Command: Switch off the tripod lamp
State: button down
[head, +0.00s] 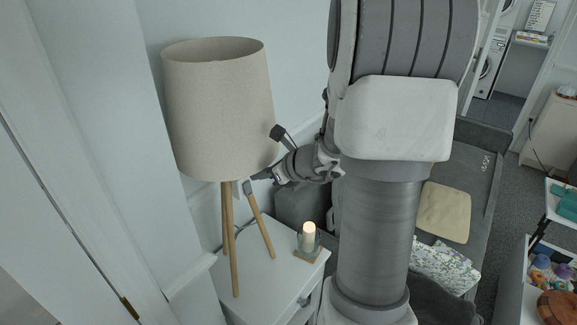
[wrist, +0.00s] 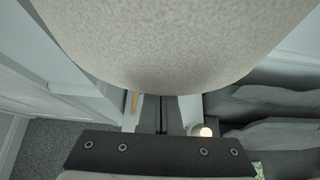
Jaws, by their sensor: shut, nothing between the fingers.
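The tripod lamp (head: 218,110) has a beige drum shade and wooden legs and stands upright on a white cabinet. Its shade shows no clear glow. In the wrist view the shade (wrist: 180,45) fills the upper middle. My gripper (head: 256,177) is at the lower right edge of the shade, close to the top of the legs. In the wrist view my gripper's fingers (wrist: 161,112) are together with nothing between them, and their tips pass behind the shade's lower edge. I cannot tell whether they touch the lamp. I cannot make out a switch.
The white cabinet top (head: 258,285) also holds a candle (head: 308,236) in a glass on a small wooden base. A wall is close behind the lamp. A grey sofa (head: 470,190) with a beige cushion (head: 444,212) is to the right.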

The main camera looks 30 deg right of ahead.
jog(key=v, duration=1.4)
jog(key=shift+s+r+p, duration=0.15)
jog(key=shift+s+p, duration=0.05)
jog(key=shift+p, duration=0.2)
